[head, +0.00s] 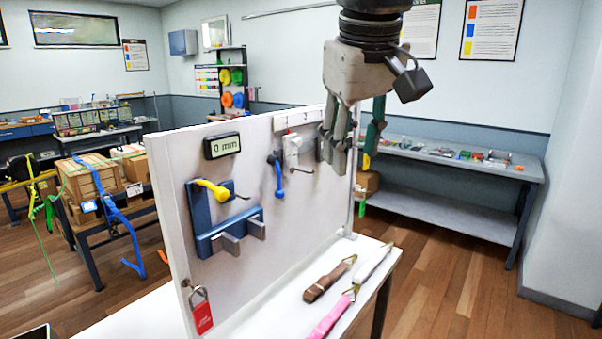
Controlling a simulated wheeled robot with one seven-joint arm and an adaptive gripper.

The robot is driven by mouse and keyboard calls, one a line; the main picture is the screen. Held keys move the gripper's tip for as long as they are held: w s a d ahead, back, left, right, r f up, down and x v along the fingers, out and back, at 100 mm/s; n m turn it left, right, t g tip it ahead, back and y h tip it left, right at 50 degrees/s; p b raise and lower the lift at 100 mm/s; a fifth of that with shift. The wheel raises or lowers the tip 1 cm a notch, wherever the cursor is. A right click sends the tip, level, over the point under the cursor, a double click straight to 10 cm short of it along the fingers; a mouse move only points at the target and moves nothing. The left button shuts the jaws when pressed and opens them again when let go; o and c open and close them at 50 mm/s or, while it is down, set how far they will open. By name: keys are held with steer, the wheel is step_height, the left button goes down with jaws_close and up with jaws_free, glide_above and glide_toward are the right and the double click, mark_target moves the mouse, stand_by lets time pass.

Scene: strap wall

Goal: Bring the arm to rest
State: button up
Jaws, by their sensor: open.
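My gripper (352,140) hangs pointing down at the upper right of the head view, in front of the right part of the white strap wall panel (245,240). Its fingers are apart and nothing shows between them. The fingers partly cover the right end of the panel, so I cannot tell the exact gap to it. My arm comes down from the top edge of the view.
The panel carries a "0 mm" display (222,145), a blue bracket with a yellow handle (212,189) and a blue-handled hook (279,178). Brown (329,281) and pink (331,317) straps lie on the white bench.

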steer(key=s+d+f+m, duration=0.2)
steer(key=s+d+f, duration=0.4)
steer(key=s+f, duration=0.2)
steer(key=s+d+f+m+t, duration=0.1)
steer(key=s+d+f+m, duration=0.2)
steer(key=s+d+f, duration=0.3)
steer(key=shift+s+f, duration=0.85)
steer(key=shift+s, duration=0.25)
